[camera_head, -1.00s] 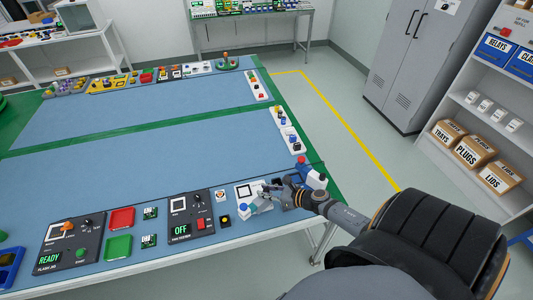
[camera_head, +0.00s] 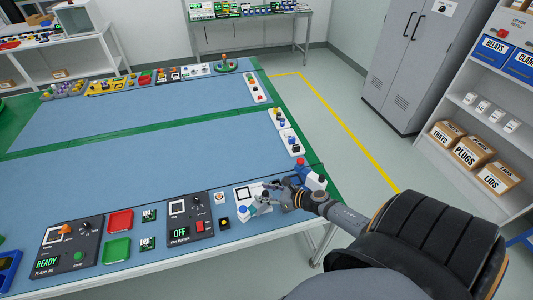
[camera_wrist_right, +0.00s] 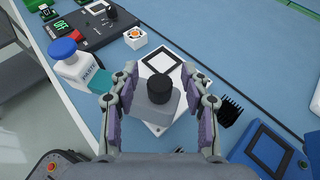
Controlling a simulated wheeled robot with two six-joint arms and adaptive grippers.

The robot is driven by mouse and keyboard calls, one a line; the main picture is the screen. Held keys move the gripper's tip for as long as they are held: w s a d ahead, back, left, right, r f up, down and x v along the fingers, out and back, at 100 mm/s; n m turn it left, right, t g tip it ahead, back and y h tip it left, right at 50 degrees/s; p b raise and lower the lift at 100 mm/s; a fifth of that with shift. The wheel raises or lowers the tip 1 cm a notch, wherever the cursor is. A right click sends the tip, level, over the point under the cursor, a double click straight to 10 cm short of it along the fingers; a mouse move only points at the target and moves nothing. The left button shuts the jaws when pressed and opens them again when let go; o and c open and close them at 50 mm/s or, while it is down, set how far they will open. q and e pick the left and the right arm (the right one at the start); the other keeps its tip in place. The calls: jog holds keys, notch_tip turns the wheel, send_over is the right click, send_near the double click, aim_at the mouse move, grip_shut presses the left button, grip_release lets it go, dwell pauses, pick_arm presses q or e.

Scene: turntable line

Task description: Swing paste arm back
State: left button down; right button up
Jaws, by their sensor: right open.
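In the right wrist view a grey block with a round black knob (camera_wrist_right: 160,89), which looks like the paste arm's end, lies over a white plate (camera_wrist_right: 152,128) with a black-outlined square (camera_wrist_right: 160,61). My right gripper (camera_wrist_right: 158,82) is open, with one finger on each side of the block and knob; I cannot tell whether they touch. In the head view my right gripper (camera_head: 268,198) is low over the table's front right part, partly hiding the plate (camera_head: 243,191). My left gripper is not in view.
A black finned part (camera_wrist_right: 230,111) and a blue device (camera_wrist_right: 262,152) lie close on the right in the wrist view. The black OFF unit (camera_head: 191,217) stands left of the plate in the head view. The table's blue middle (camera_head: 150,165) is clear.

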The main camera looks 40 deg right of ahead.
jog(key=v, duration=0.7)
jog(key=shift+s+d+r, duration=0.1)
jog(key=shift+s+r, duration=0.05)
jog(key=shift+s, duration=0.05)
dwell(0.3)
